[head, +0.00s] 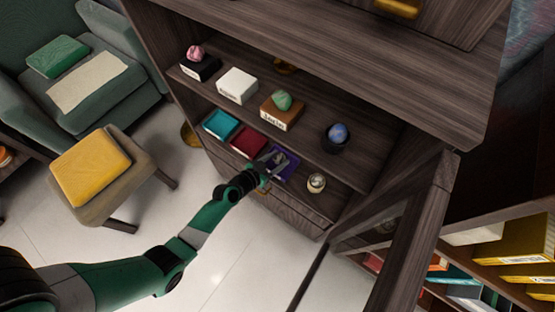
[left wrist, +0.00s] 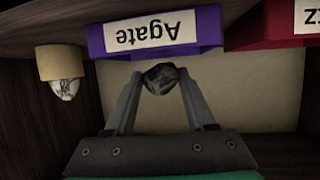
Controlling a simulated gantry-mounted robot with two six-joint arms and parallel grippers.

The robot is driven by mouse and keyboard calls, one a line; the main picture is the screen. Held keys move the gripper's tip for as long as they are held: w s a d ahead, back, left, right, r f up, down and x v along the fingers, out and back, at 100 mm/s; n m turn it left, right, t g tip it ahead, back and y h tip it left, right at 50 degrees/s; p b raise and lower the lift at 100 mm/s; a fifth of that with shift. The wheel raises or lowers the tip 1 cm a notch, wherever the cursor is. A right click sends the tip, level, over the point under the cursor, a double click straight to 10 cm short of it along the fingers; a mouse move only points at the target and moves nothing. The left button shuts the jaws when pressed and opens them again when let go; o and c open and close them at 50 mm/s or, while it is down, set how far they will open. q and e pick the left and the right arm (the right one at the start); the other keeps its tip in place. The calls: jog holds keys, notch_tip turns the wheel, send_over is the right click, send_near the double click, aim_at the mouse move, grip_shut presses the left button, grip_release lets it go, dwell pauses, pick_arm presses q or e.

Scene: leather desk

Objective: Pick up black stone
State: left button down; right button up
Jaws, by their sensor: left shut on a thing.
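The black stone (left wrist: 163,78) is dark, rounded and rough, and it sits between the two fingertips of my left gripper (left wrist: 162,85) in the left wrist view. The gripper is shut on it. Behind the stone is a purple box (left wrist: 208,27) with a white label reading "Agate". In the head view my left gripper (head: 270,160) is in the lower shelf of the cabinet, at the purple box (head: 291,167). The stone is too small to make out clearly there. My right gripper is not in view.
On the lower shelf, a red box (head: 248,142) and a teal box (head: 221,124) stand left of the purple one. A pale stone on a round stand (head: 316,183) is to its right. The upper shelf holds several boxed stones. An open cabinet door (head: 412,240) stands at right.

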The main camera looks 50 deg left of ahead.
pick_arm(q)
jog(key=s+d+r+p, duration=0.3)
jog(key=s+r+p, duration=0.4)
jog(key=s+r, duration=0.3)
jog(key=s, duration=0.3)
jog(key=shift+s+d+r, duration=0.15)
jog(key=shift+s, duration=0.15)
